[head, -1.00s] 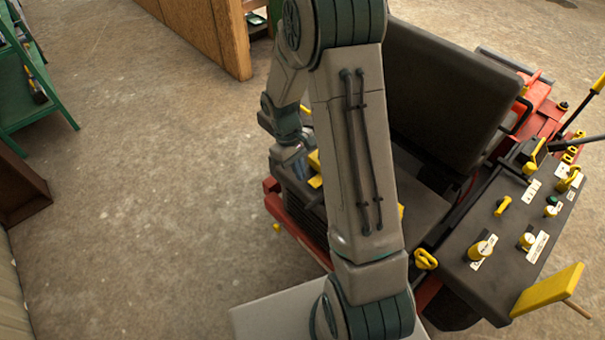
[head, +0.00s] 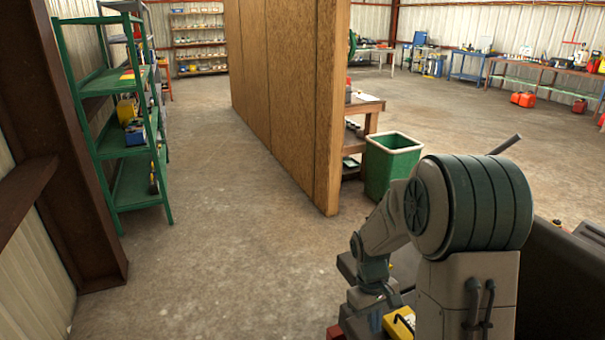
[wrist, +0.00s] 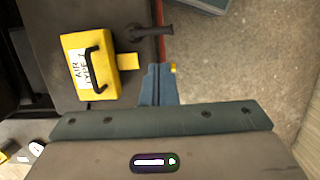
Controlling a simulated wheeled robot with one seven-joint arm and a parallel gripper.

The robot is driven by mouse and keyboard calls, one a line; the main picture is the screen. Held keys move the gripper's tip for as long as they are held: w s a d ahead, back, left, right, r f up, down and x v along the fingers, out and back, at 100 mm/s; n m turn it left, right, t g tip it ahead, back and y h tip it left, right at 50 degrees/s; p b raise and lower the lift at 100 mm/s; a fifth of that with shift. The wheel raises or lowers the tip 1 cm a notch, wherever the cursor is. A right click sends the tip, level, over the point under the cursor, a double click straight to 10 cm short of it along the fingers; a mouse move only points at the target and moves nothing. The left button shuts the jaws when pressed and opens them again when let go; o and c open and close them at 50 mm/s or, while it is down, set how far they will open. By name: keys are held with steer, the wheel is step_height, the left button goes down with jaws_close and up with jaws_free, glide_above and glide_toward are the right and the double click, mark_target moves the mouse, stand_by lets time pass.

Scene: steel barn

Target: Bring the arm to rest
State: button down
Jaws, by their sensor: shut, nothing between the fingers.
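My gripper (wrist: 159,72) is shut and empty in the wrist view, its blue-grey fingers pressed together. In the head view my arm rises at the lower right and bends down, with the gripper end (head: 374,304) low over the machine; the fingertips are hard to make out there. A yellow box with a black handle and a white label (wrist: 104,85) lies on a dark surface, left of the fingers and apart from them in the wrist view. It also shows in the head view (head: 400,325), partly hidden by my arm.
A dark-topped machine (head: 565,270) stands at the lower right. A green bin (head: 392,168) is beyond my arm, beside a wooden partition (head: 285,100). Green shelving (head: 140,195) and a brown steel column (head: 60,150) stand at left. The concrete floor between is clear.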

steer(key=s+a+r+m+t, duration=0.1)
steer(key=s+r+m+t, duration=0.1)
steer(key=s+r, duration=0.5)
steer(key=s+a+r+m+t+y, duration=0.1)
steer(key=s+a+r+m+t, duration=0.1)
steer(key=s+r, duration=0.6)
steer(key=shift+s+r+t, duration=0.25)
steer(key=shift+r+t, duration=0.35)
steer(key=shift+r, duration=0.2)
steer(key=shift+d, duration=0.15)
